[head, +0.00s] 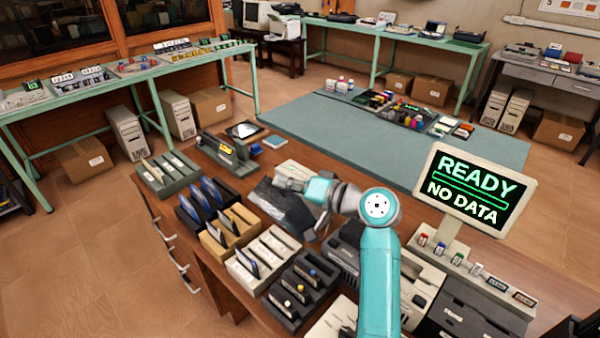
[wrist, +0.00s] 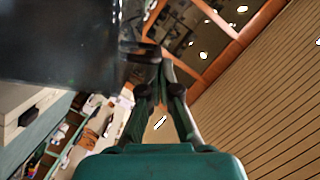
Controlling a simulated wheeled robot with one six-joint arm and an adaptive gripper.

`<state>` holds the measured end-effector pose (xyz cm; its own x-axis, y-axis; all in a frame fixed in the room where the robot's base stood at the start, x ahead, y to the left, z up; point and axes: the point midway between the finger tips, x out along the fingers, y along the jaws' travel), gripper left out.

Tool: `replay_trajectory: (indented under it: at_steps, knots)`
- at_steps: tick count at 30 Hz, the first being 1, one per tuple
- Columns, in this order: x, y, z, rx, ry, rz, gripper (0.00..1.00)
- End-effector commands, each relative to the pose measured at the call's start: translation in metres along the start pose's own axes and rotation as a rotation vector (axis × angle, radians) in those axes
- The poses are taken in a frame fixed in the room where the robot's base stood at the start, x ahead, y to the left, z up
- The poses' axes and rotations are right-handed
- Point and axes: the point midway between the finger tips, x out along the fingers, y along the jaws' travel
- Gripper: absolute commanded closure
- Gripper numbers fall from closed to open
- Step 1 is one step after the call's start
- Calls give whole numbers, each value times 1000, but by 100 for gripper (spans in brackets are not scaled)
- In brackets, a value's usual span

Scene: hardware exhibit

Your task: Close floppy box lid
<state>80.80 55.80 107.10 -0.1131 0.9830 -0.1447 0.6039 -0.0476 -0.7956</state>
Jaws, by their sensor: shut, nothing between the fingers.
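The floppy box's dark, smoky lid (wrist: 60,45) fills the upper left of the wrist view. A pale block-like part (wrist: 22,112) shows beneath it, probably the box body. In the head view the dark glossy lid (head: 283,208) is at the middle of the wooden counter, tilted, left of my arm. My gripper (wrist: 148,55) is shut with nothing between its fingers. Its fingertips are right at the lid's edge in the wrist view; I cannot tell whether they touch. In the head view my arm hides much of the box, and the fingertips are not clear.
Disk racks (head: 255,252) with several slots stand in front and left of the lid. A grey device (head: 228,152) and a tablet (head: 246,130) lie behind it. A READY / NO DATA screen (head: 472,188) stands at right. The blue-grey mat (head: 330,140) behind has free room.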

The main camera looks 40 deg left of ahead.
Motion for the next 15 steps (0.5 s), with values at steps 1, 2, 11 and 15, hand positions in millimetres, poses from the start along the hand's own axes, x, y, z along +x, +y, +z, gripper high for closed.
replay_trajectory:
  at_steps: [1,2,11,15]
  knots:
    - [3,-6,11,-42,-2,8,100]
    - [4,-8,17,-70,-2,15,100]
    - [19,-27,77,-344,-3,83,100]
    - [26,-30,106,-473,-4,115,100]
